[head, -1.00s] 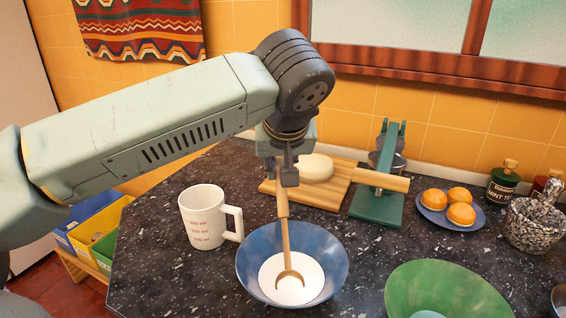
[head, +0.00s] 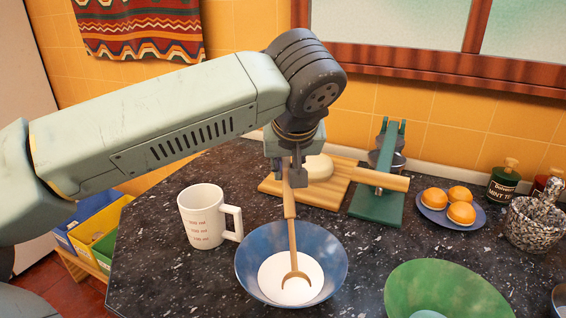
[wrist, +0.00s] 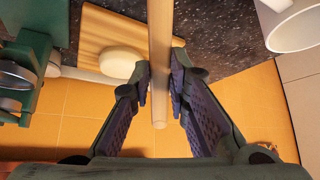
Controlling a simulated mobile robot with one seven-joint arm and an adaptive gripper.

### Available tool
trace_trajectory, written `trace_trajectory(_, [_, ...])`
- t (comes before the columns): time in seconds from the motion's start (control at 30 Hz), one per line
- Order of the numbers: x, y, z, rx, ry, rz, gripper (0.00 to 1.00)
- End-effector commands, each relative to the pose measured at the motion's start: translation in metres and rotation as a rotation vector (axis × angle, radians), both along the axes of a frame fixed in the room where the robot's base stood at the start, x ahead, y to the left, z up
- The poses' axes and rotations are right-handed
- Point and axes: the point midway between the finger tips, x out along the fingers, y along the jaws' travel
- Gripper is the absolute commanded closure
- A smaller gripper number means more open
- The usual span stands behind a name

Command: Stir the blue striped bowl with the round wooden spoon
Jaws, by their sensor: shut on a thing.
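The blue bowl (head: 333,255) stands on the dark speckled counter in the head view, with white contents (head: 312,272) in its middle. The wooden spoon (head: 292,236) slants down into the bowl, its round head (head: 296,276) at the white contents. My gripper (head: 296,182) is above the back of the bowl, shut on the upper part of the spoon's handle. In the wrist view the handle (wrist: 160,45) runs between the two fingers (wrist: 160,88). Whether the spoon touches the bowl's bottom cannot be told.
A white measuring mug (head: 203,217) stands left of the bowl, and a green bowl (head: 450,285) at right front. Behind are a cutting board (head: 325,197) with a pale round item and a green press (head: 378,208).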

Motion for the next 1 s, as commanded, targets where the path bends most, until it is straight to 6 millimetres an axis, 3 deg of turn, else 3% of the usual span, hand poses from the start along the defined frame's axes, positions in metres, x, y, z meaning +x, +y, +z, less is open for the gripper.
trace_trajectory(0.47, [-0.001, 0.007, 0.002, -0.001, 0.000, 0.004, 1.00])
trace_trajectory(1.0, [0.000, 0.007, 0.039, -0.001, 0.000, 0.004, 1.00])
